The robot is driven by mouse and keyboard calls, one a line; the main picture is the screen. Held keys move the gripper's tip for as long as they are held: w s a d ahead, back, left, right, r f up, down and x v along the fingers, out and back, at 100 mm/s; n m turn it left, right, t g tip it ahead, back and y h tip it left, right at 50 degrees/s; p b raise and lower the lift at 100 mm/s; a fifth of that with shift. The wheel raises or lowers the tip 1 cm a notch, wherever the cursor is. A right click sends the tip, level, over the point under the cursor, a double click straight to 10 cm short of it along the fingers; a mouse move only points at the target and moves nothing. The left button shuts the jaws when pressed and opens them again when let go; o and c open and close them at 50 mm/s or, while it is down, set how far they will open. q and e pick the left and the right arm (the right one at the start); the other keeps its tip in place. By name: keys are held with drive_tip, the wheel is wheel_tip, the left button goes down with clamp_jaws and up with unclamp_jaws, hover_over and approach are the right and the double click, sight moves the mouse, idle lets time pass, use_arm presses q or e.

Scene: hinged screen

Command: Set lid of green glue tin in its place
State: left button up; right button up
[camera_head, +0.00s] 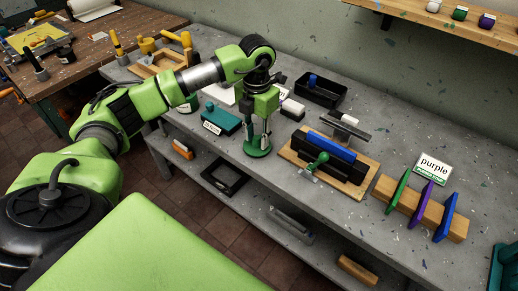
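My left gripper (259,134) points down over the near side of the grey bench. A round green piece (258,149), which looks like the green lid, is right under its fingertips. The fingers appear to reach down to it, but I cannot tell whether they grip it or whether it rests on the bench. On the wall shelf are small pots: a white one (432,6), a green-marked one (459,13) and a purple-marked one (487,19). I cannot tell which thing is the green glue tin. My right gripper is not in view.
A teal box (221,120) stands left, a black tray (320,91) behind. Green, purple and blue panels stand in a wooden block (456,230) by a "purple" sign (433,168).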

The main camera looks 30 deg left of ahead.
sight(257, 137)
use_arm(q)
drive_tip(key=shift+c, duration=0.3)
clamp_jaws()
drive_tip(key=shift+r+p, duration=0.35)
drive_tip(key=shift+r, duration=0.05)
drive_tip(key=shift+r+p, duration=0.95)
drive_tip(key=shift+r, duration=0.5)
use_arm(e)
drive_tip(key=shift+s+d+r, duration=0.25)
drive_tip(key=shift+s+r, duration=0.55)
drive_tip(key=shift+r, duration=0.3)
